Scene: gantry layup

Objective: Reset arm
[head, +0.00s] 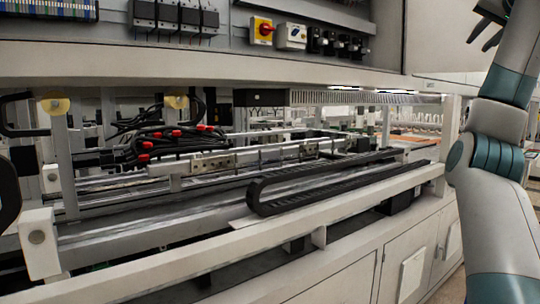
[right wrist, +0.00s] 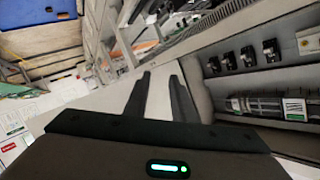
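My right gripper (head: 484,33) is raised at the top right of the head view, in front of the pale cabinet panel. My right arm comes up along the right edge. In the right wrist view the two black fingers of the right gripper (right wrist: 159,75) stand apart with an empty gap between them. Nothing is held. My left gripper does not show in either view.
A gantry machine with a white front rail (head: 250,232) and a black cable chain (head: 330,182) fills the middle. An overhead cabinet carries a red-and-yellow switch (head: 262,30). In the right wrist view, a blue-topped box (right wrist: 40,10) sits at the upper left.

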